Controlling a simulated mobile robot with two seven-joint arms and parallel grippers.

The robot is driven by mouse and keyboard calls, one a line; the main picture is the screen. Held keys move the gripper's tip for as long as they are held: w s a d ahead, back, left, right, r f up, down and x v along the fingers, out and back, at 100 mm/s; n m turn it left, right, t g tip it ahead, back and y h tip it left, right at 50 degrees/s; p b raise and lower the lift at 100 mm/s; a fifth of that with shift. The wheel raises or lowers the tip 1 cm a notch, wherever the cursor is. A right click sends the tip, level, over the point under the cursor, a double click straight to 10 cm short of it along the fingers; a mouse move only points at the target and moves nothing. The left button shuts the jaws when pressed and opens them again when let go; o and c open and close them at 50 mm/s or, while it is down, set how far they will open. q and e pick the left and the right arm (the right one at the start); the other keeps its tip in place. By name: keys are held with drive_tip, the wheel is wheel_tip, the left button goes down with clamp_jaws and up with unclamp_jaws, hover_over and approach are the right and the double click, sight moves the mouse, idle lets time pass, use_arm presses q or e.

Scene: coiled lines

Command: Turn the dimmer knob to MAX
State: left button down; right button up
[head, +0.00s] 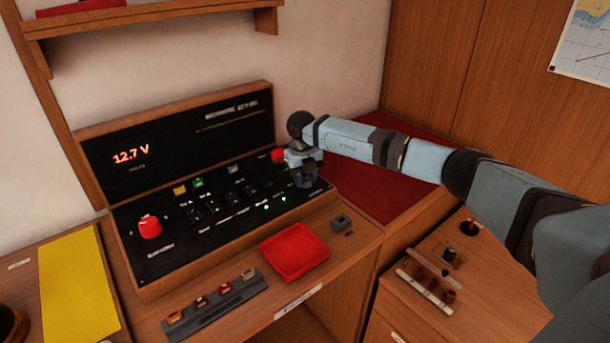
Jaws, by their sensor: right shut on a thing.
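The black switch panel (190,246) sits in a wooden frame on the desk. My right gripper (306,184) points down at the panel's right end and is shut on what seems to be the dimmer knob. The gripper hides the knob, so its pointer and the MAX mark cannot be read. A large red knob (150,227) stands at the panel's left end, apart from the gripper. My left gripper is not in view.
Rows of switches (213,206) and lit green lamps (266,206) lie left of the gripper. An upright display (132,156) reads 12.7 V. A red tray (294,252), a small grey block (341,221) and a grey fuse strip (213,302) lie in front.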

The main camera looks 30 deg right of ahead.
drive_tip(key=shift+m, duration=0.4)
drive_tip(key=o, duration=0.9)
drive_tip(key=shift+w+a+r, duration=0.1)
drive_tip(key=shift+a+r, duration=0.1)
drive_tip(key=shift+r, duration=3.3)
drive_tip(key=shift+a+r, duration=0.15)
drive_tip(key=shift+r, duration=3.3)
